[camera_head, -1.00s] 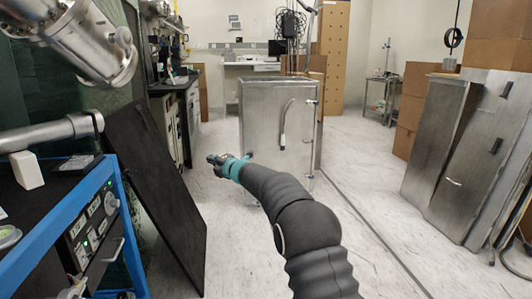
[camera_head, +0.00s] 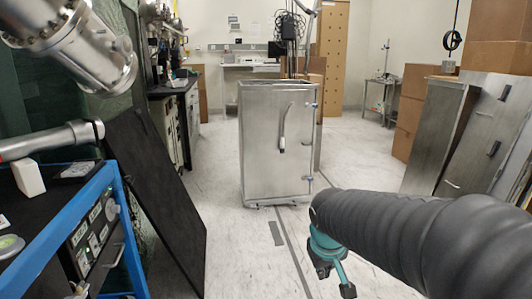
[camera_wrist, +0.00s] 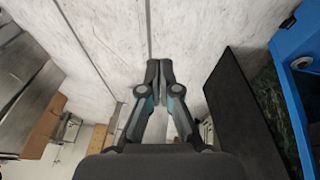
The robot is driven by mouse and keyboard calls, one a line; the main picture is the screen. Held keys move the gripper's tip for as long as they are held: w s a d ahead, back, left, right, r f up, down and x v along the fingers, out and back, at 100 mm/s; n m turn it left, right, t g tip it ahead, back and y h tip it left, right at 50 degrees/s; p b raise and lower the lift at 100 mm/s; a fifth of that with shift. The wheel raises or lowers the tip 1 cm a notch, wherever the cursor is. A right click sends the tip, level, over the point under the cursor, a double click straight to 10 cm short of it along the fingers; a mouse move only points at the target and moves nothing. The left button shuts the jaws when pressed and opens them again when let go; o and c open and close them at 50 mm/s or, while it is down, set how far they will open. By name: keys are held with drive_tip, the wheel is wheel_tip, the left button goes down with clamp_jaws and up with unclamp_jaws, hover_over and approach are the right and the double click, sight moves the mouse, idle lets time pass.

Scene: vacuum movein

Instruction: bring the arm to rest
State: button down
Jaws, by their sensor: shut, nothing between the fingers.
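My gripper (camera_head: 333,277) hangs low at the lower right of the head view, at the end of my dark sleeved arm, with teal parts showing. It is over the floor, apart from any object. In the wrist view my gripper (camera_wrist: 159,65) has its two fingertips together, with nothing between them. The wrist view looks onto the pale floor (camera_wrist: 110,30).
A metal cabinet (camera_head: 265,160) with a handle stands ahead at the centre. A black panel (camera_head: 155,190) leans beside a blue-framed cart (camera_head: 60,230) at left. Metal panels (camera_head: 490,130) and cardboard boxes (camera_head: 415,85) stand at right. The floor (camera_head: 235,250) between is clear.

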drive_tip(key=s+d+r+m, duration=0.1)
drive_tip(key=s+r, duration=0.1)
drive_tip(key=s, duration=0.7)
drive_tip(key=s+d+r+m+t+p, duration=0.1)
drive_tip(key=s+r+m, duration=0.1)
drive_tip(key=s, duration=0.7)
drive_tip(key=shift+d+r+y, duration=0.2)
drive_tip(key=shift+d+y, duration=0.15)
drive_tip(key=shift+y, duration=0.05)
